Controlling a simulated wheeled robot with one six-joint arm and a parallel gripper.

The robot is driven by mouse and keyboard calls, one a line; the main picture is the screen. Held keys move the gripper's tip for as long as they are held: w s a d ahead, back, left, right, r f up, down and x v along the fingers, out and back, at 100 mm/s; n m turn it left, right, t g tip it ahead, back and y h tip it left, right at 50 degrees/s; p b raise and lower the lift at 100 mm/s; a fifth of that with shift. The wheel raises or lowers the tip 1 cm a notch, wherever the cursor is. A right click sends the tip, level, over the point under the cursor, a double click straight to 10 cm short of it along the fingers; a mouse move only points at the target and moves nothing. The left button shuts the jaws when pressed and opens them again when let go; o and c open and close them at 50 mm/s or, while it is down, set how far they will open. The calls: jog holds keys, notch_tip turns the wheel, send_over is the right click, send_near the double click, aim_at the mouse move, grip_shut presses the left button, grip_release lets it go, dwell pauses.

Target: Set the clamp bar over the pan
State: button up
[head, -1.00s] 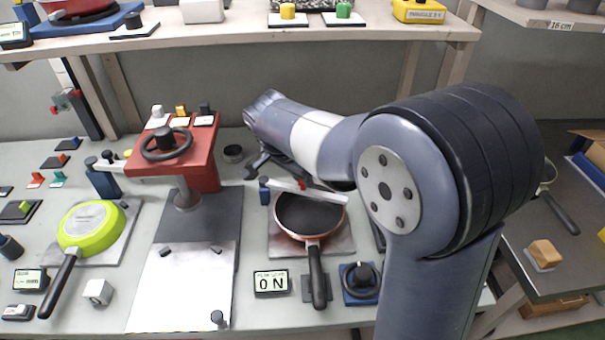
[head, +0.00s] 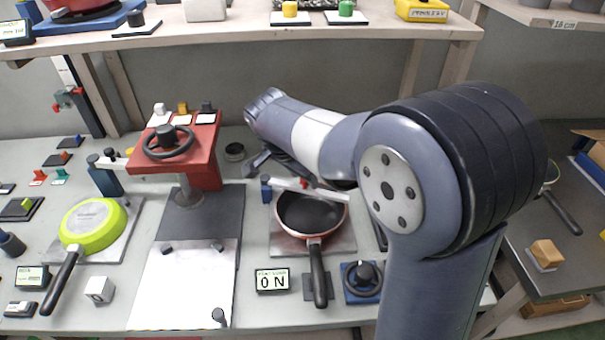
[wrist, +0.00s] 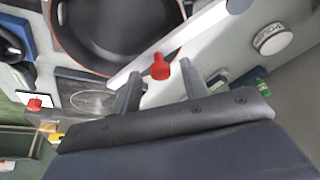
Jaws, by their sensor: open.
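The clamp bar (head: 325,193) is a white strip with a red knob (wrist: 160,67). In the head view it crosses the far rim of the dark pan (head: 310,215), its left end near a blue post (head: 266,187). The wrist view shows the bar (wrist: 205,28) running diagonally past the pan's edge (wrist: 110,35). My gripper (wrist: 160,84) is open. The red knob shows between and just beyond its fingertips, not gripped. In the head view my arm hides part of the gripper. I cannot tell whether the bar touches the pan.
A sign reading "ON" (head: 272,281) and a blue-based dial (head: 362,281) stand near the pan handle. A red press with a black wheel (head: 170,142) stands left, and a green pan (head: 92,225) lies farther left. A shelf (head: 240,38) runs above the back of the bench.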

jog(key=v, duration=1)
jog(key=shift+r+p, duration=0.35)
jog(key=shift+p, duration=0.05)
jog(key=shift+s, duration=0.1)
jog(key=b+x, duration=0.1)
jog(key=x, duration=0.9)
jog(key=shift+f, duration=0.4)
jog(key=shift+w+d, duration=0.1)
jog(key=shift+w, duration=0.2)
